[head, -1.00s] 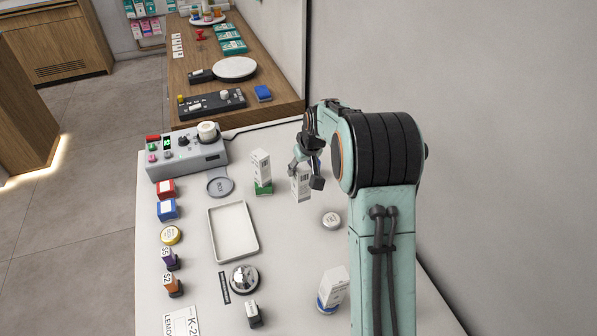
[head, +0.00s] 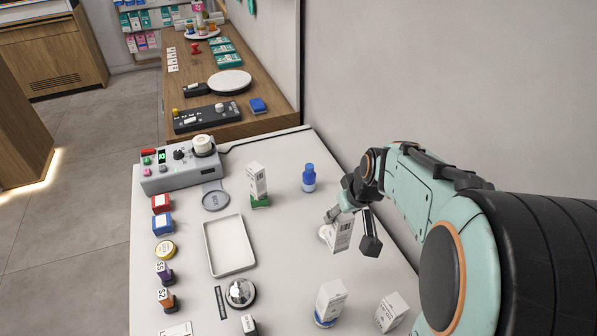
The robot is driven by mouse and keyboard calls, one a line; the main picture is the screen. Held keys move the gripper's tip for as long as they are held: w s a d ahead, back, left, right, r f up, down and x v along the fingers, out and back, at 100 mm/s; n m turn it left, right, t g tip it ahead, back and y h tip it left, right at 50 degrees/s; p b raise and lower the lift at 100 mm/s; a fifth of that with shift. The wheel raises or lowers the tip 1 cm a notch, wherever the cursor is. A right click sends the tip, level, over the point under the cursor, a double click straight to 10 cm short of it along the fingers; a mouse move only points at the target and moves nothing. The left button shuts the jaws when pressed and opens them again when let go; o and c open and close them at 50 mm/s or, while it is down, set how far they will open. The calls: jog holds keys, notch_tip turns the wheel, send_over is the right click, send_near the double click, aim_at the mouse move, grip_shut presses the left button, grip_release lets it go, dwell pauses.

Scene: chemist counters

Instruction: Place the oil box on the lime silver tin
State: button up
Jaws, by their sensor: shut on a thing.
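My gripper (head: 350,228) is at the right of the white counter, shut on a white box with dark print, which I take to be the oil box (head: 343,237). The box is slightly tilted. A small round pale tin (head: 325,232), which I take to be the lime silver tin, shows at the box's left edge. The box hides most of the tin. I cannot tell whether the box touches it or is held above it. The tin's label is not readable.
A blue bottle (head: 309,179) stands behind the gripper. One white box (head: 257,178) stands on a green item (head: 260,202), another (head: 331,298) on a blue-and-white one (head: 324,321). A further white box (head: 392,312) is near the front right. An empty tray (head: 250,262) lies left.

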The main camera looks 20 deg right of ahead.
jog(key=w+d+f, duration=0.4)
jog(key=w+f, duration=0.7)
jog(key=f, duration=0.1)
jog(key=shift+w+d, duration=0.15)
jog(key=shift+w, duration=0.05)
jog(key=shift+f, duration=0.2)
jog(key=o, duration=1.1)
jog(key=shift+o, duration=0.2)
